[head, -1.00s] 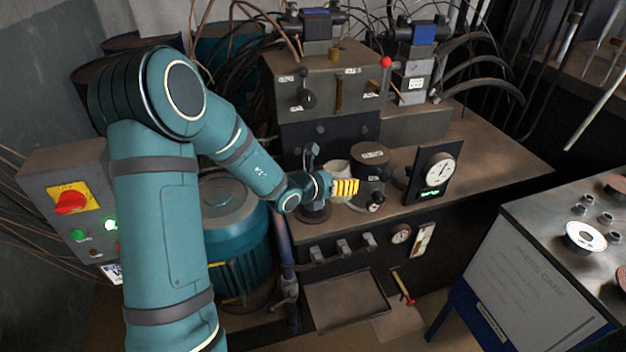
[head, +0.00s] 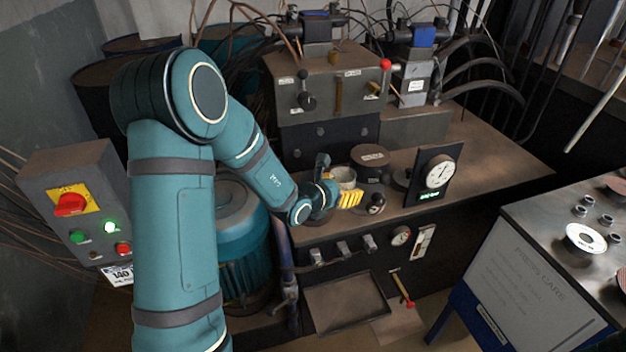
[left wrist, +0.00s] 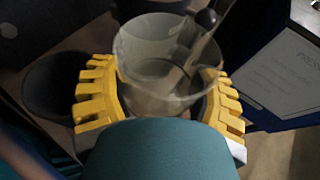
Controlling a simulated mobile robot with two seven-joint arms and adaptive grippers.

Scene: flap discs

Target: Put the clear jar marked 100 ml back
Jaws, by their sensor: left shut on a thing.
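The clear jar (left wrist: 160,65) is between the yellow fingers of my left gripper (left wrist: 160,98) in the left wrist view, with its open rim facing the camera. The gripper is shut on it. In the head view the pale jar (head: 344,176) shows just behind the yellow fingers of my left gripper (head: 349,199), above the left part of the machine bench. Its 100 ml mark cannot be read. Whether its base touches the surface below is hidden. My right gripper is not in view.
A dark cylinder (head: 370,158) stands close behind and right of the jar. A dial gauge (head: 438,172) on a black plate is farther right. The valve block (head: 325,85) with levers rises behind. The bench top (head: 470,150) is clear at the right.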

